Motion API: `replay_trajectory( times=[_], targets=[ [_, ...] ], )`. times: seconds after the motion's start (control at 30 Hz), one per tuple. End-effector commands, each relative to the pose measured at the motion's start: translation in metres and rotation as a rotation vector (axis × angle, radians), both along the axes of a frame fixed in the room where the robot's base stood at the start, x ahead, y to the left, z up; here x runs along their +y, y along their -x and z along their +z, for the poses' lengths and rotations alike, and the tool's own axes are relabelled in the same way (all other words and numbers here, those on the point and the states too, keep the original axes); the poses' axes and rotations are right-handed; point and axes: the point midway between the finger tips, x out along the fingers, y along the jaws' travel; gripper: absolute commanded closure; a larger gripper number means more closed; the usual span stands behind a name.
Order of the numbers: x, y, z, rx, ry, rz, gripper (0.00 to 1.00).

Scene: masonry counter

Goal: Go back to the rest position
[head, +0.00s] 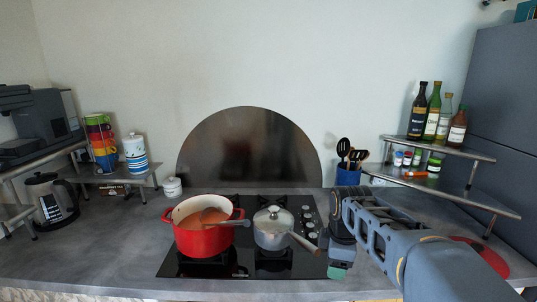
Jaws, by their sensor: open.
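My arm comes in from the lower right of the head view, and my gripper (341,262) is at its end, low over the counter just right of the stove. The gripper is small and dark here, with nothing visible held in it. A red pot (203,238) with reddish-brown contents and a utensil in it stands on the black cooktop (232,270). A lidded steel saucepan (270,234) stands to its right, its handle pointing toward my gripper. The gripper appears apart from the saucepan handle.
A blue utensil holder (347,175) stands behind my arm. A two-tier shelf (440,148) with bottles and jars is at the right. A red round item (487,255) lies partly behind my arm. A kettle (51,199) and stacked cups (101,145) are at the left. Counter left of the stove is clear.

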Motion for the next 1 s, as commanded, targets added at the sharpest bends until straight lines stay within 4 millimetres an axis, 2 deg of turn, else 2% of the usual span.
replay_trajectory(
  times=[0.03,0.2,0.3,0.5,0.7,0.97,1.0],
  targets=[
    [0.0,0.017,-0.001,-0.021,-0.02,-0.125,0.36],
    [0.0,0.064,-0.015,-0.083,-0.117,-0.597,0.36],
    [0.0,0.087,-0.025,-0.11,-0.177,-0.829,0.36],
    [0.0,0.116,-0.043,-0.138,-0.268,-1.142,0.36],
    [-0.001,0.126,-0.051,-0.146,-0.307,-1.267,0.36],
    [-0.001,0.127,-0.052,-0.146,-0.311,-1.28,0.36],
    [-0.001,0.127,-0.052,-0.146,-0.31,-1.279,0.39]
  ],
)
